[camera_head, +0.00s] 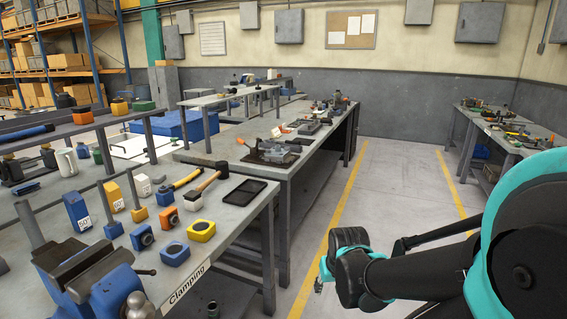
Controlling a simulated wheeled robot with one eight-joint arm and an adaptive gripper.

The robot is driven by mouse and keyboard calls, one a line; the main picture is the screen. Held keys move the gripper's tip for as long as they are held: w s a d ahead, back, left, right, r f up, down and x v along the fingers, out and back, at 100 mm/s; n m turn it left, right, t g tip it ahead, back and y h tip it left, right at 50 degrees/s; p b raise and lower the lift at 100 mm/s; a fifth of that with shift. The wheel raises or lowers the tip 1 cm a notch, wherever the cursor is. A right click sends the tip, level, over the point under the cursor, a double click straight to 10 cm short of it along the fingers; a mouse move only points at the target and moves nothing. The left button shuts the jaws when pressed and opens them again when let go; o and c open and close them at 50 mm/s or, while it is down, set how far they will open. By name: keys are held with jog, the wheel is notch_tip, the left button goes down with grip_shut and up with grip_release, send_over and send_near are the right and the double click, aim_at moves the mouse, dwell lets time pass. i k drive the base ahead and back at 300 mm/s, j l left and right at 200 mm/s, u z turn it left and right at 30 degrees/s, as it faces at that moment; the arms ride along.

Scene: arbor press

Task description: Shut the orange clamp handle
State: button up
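I cannot make out the orange clamp handle for certain. A small orange piece (276,132) shows by a dark clamp-like device (268,152) near the front end of the middle bench. Another orange piece (517,134) lies on the right bench. At this size I cannot tell which, if either, is the handle, or how it stands. My gripper (321,282) is at the lower middle right, over the floor aisle, apart from both benches. Its fingers are small and partly hidden by the wrist, so its opening is unclear. Nothing is seen in it.
The near left bench (228,222), labelled "Clamping", holds a blue vise (85,272), hammers, a black tray (243,191) and several blue and yellow blocks. The middle bench (287,172) bears tools. The floor aisle (385,185) between yellow lines is clear.

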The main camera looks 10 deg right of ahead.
aim_at(242, 142)
jog(key=i+l+u, duration=0.2)
jog(key=i, duration=0.3)
jog(key=i+l+u, duration=0.3)
jog(key=i+l, duration=0.2)
jog(key=l, duration=0.15)
jog(key=i+l+u, duration=0.15)
jog(key=l, duration=0.2)
jog(key=i+l+u, duration=0.15)
jog(key=l, duration=0.25)
jog(key=i+l+u, duration=0.15)
jog(key=i+l, duration=0.15)
jog(key=l, duration=0.1)
